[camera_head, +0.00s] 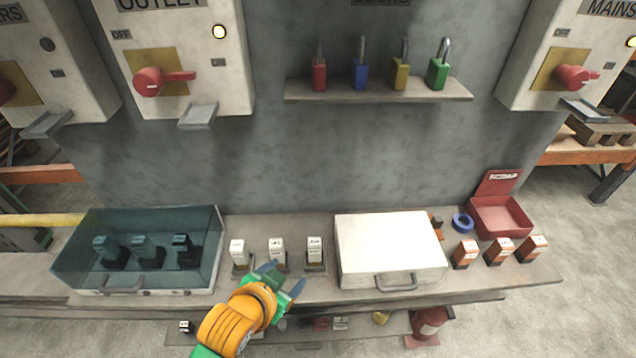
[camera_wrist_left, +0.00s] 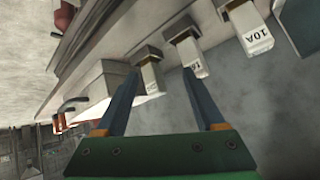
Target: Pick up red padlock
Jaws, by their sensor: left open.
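The red padlock (camera_head: 319,73) stands upright at the left end of a small wall shelf in the head view. Blue (camera_head: 360,74), yellow (camera_head: 400,76) and green (camera_head: 438,73) padlocks stand to its right. My left gripper (camera_head: 284,279) is open and empty over the front of the workbench, well below and left of the red padlock. In the left wrist view its two fingers (camera_wrist_left: 156,98) are spread, with small white blocks (camera_wrist_left: 190,58) beyond them. The red padlock does not show in the wrist view. My right gripper is in neither view.
The padlock shelf (camera_head: 375,92) is on the grey wall. The bench (camera_head: 300,222) holds a clear-lidded box (camera_head: 210,262), white blocks (camera_head: 239,250), a white case (camera_head: 388,245), a red box (camera_head: 500,216) and orange-white blocks (camera_head: 466,253). Switch boxes (camera_head: 235,85) flank the shelf. The wall between shelf and bench is clear.

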